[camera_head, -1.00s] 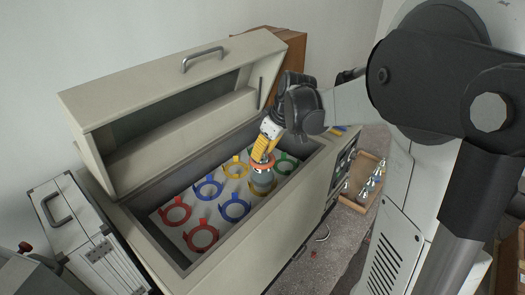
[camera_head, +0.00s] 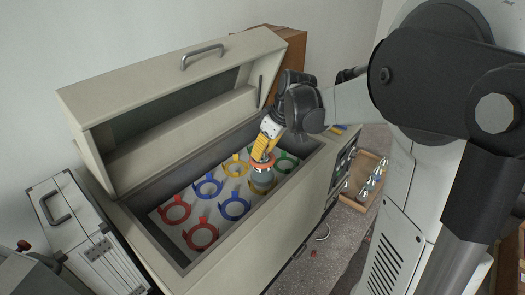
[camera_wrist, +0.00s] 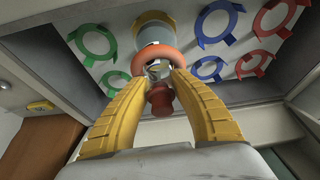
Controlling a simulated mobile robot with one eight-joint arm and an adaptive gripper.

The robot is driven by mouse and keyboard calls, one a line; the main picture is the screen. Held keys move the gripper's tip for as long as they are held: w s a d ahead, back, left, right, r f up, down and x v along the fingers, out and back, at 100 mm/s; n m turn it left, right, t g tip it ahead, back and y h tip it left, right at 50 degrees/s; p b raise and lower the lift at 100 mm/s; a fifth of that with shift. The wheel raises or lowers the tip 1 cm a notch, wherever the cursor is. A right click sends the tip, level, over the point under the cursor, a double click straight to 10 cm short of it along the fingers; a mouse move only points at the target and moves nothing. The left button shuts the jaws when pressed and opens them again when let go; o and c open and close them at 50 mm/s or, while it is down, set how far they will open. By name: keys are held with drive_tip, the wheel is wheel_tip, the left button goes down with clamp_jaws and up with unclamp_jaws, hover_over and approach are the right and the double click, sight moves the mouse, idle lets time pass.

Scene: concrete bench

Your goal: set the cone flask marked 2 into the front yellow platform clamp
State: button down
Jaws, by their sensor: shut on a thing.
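The flask (camera_head: 262,178) has a grey-looking body and an orange ring around its neck. It stands upright at the front yellow platform clamp (camera_head: 251,187), which is mostly hidden behind it. I cannot tell whether the flask is fully seated, and its number is not readable. My gripper (camera_head: 263,152) reaches down from above and is shut on the flask's neck. In the wrist view the yellow fingers (camera_wrist: 158,80) close around the neck above the orange ring (camera_wrist: 155,60). A reddish-brown stopper (camera_wrist: 160,100) shows between them, and some yellow of the clamp shows beyond the flask.
The open shaker box has a raised lid (camera_head: 180,100) and a front wall (camera_head: 245,235). Red (camera_head: 201,236), blue (camera_head: 235,207), green (camera_head: 285,162) and rear yellow (camera_head: 235,167) clamps stand empty around the flask. A wooden crate (camera_head: 348,202) with glassware lies at right.

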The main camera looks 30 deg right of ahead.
drive_tip(key=shift+f, duration=0.15)
drive_tip(key=shift+f+b, duration=0.75)
drive_tip(key=shift+b, duration=0.1)
drive_tip(key=shift+f, duration=0.15)
drive_tip(key=shift+f+b, duration=0.35)
drive_tip(key=shift+b, duration=0.15)
drive_tip(key=shift+c, duration=2.4)
unclamp_jaws()
drive_tip(key=shift+r, duration=0.1)
